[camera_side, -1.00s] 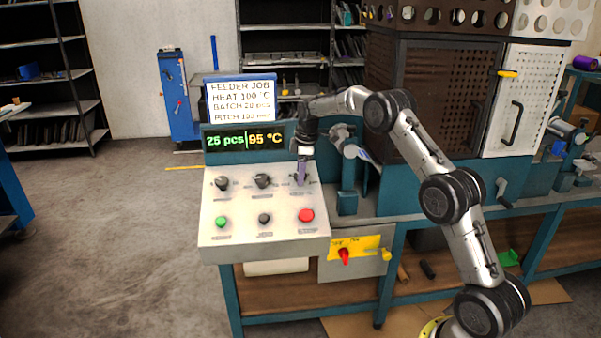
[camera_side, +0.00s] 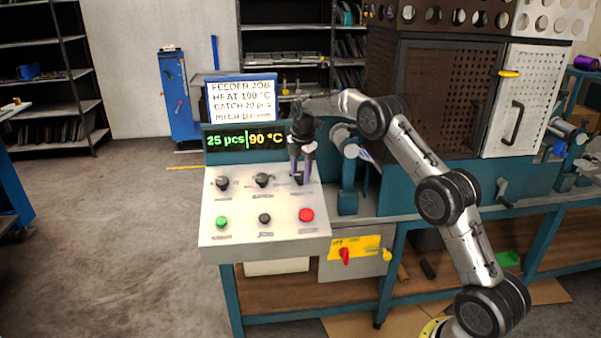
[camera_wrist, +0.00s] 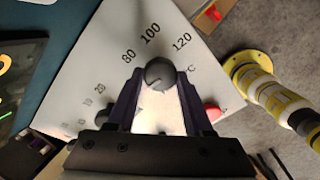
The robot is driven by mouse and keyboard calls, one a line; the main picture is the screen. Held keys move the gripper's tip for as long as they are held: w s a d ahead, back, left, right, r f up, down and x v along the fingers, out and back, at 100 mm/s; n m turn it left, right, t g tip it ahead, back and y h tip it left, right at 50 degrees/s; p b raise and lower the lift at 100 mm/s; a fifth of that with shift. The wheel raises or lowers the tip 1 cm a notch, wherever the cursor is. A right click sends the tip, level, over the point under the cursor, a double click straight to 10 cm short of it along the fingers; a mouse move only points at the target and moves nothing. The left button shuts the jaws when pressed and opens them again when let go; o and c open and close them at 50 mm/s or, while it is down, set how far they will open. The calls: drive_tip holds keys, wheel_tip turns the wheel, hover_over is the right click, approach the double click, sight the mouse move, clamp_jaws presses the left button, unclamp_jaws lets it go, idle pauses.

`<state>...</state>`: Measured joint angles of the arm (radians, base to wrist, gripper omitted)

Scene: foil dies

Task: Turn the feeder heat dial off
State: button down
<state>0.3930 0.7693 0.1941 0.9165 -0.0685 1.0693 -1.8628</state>
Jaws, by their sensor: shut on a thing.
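The heat dial (camera_wrist: 160,72) is a dark round knob on the light console panel, with 80, 100, 120 and °C printed around it in the wrist view. In the side view it is the right knob (camera_side: 299,180) of the upper row. My gripper (camera_side: 301,174) points down over it, fingers on either side. In the wrist view my gripper (camera_wrist: 160,77) is shut on the dial. The display (camera_side: 244,141) reads 25 pcs and 90 °C. Part of the dial's scale is hidden by my fingers.
Two more black knobs, left (camera_side: 222,183) and middle (camera_side: 262,180), share the row. Below are a green button (camera_side: 222,221), a black one (camera_side: 265,218) and a red one (camera_side: 306,215). A job sign (camera_side: 241,98) stands behind. A teal post (camera_side: 348,185) rises close on the right.

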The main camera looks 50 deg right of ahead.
drive_tip(key=shift+n, duration=0.3)
idle(0.4)
drive_tip(key=shift+c, duration=1.5)
unclamp_jaws()
drive_tip(key=shift+r, duration=0.1)
drive_tip(key=v, duration=1.3)
drive_tip(key=shift+r, duration=0.35)
